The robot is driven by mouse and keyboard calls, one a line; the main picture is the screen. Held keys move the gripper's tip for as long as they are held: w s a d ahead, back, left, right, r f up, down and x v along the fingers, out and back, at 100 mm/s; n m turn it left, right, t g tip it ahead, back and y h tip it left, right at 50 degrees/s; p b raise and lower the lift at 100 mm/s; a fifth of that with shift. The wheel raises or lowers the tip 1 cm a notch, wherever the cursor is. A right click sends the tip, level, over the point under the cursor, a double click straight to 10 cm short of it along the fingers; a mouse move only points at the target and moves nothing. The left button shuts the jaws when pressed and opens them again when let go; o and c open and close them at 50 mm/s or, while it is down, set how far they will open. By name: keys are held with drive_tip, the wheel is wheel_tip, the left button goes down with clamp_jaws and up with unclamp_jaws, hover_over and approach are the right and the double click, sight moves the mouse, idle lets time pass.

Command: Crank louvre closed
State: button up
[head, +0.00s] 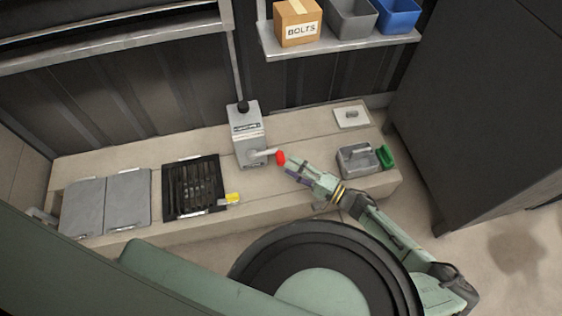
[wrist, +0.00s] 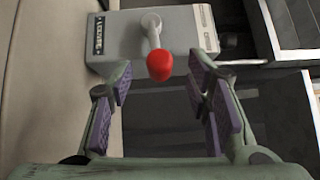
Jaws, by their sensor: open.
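The crank box (head: 247,136) is a grey box standing on the beige bench, with a dark label and a black cap on top. Its pale crank arm (head: 264,153) ends in a red knob (head: 281,158) that points right, toward my gripper (head: 293,167). In the wrist view the red knob (wrist: 160,65) is ahead of the open fingers (wrist: 160,105) and roughly centred between them, with no visible contact. The crank arm (wrist: 152,32) is behind it on the grey box (wrist: 115,42). The louvre (head: 191,187) is a dark slatted panel left of the box; its slats look partly open.
A yellow tag (head: 232,198) is beside the louvre. Two grey lids (head: 127,197) lie further left. A grey container (head: 357,160), a green item (head: 386,157) and a pale plate (head: 351,116) are at the right. A shelf (head: 340,46) with bins hangs above the back.

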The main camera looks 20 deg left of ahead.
sight(281, 163)
drive_tip(key=x, duration=0.5)
drive_tip(key=shift+d, duration=0.1)
clamp_jaws()
idle(0.5)
